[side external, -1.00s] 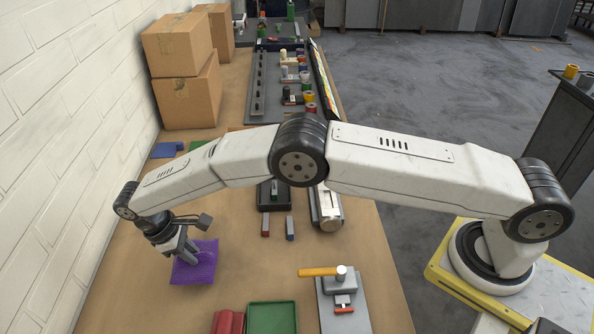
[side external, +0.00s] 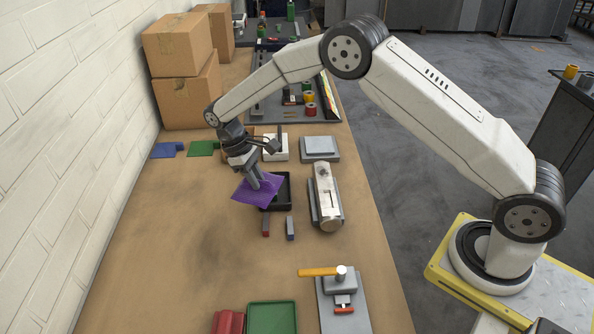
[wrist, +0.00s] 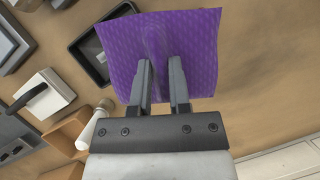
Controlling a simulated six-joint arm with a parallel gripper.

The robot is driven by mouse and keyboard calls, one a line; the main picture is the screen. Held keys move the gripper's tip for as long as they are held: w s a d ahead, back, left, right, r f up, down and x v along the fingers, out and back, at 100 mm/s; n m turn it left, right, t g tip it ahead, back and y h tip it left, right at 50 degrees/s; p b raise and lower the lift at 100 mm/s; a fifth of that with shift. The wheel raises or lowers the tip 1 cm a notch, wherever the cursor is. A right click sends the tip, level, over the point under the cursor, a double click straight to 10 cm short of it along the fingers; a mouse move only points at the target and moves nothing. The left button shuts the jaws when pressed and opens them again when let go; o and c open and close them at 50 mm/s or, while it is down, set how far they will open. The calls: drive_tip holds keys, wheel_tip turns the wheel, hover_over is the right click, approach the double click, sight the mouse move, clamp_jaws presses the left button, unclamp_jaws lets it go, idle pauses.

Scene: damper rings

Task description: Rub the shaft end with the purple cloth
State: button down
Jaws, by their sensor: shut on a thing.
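The purple cloth (side external: 268,190) hangs from my gripper (side external: 256,181), spread out and slightly tilted above the table. In the wrist view the cloth (wrist: 205,50) lies across the tips of my gripper (wrist: 160,85), with a raised fold between the fingers. My gripper is shut on it. A silvery metal shaft (side external: 325,190) lies in a grey holder to the right of the cloth, its round end (side external: 331,226) facing the front. The cloth is apart from the shaft. The shaft is not clearly seen in the wrist view.
A black tray (side external: 286,190) is partly behind the cloth. A clamp fixture with an orange handle (side external: 318,272) and a green tray (side external: 272,317) are nearer. Cardboard boxes (side external: 190,92) stand behind.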

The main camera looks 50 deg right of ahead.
drive_tip(key=s+d+r+m, duration=0.2)
drive_tip(key=s+d, duration=0.2)
drive_tip(key=d, duration=0.4)
drive_tip(key=s+d+r+m+y, duration=0.1)
drive_tip(key=s+d+r+m, duration=0.1)
drive_tip(key=s+d, duration=0.2)
drive_tip(key=d, duration=0.3)
drive_tip(key=shift+s+d+r+y, duration=0.2)
drive_tip(key=shift+s+d+y, duration=0.1)
drive_tip(key=shift+s+d, duration=0.05)
drive_tip(key=shift+f, duration=0.1)
